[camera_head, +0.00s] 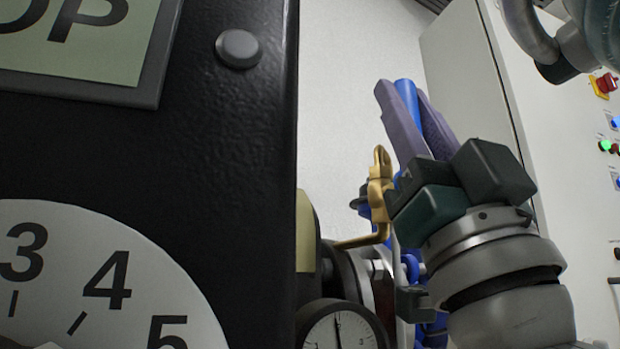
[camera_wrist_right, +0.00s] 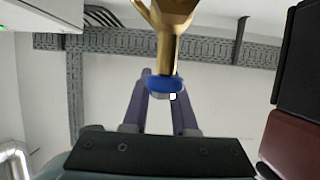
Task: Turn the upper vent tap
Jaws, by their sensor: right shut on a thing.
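The brass vent tap (camera_head: 379,182) stands just left of my right gripper in the head view. In the right wrist view its brass body (camera_wrist_right: 172,32) comes in from the top, with a blue part (camera_wrist_right: 165,84) at its lower end. My right gripper (camera_head: 404,92) has its purple fingers pointing up, with a blue handle (camera_head: 408,100) between them. The fingers are shut on this handle. In the right wrist view the fingertips (camera_wrist_right: 160,76) are on either side of the blue part. The tap's lower stem is partly hidden. My left gripper is not in view.
A black panel (camera_head: 230,150) with a large dial (camera_head: 90,290) and a partly cropped sign fills the left. A small gauge (camera_head: 340,330) sits below the tap. A pale cabinet (camera_head: 470,70) with buttons stands at the right. Bare wall (camera_head: 345,80) shows between.

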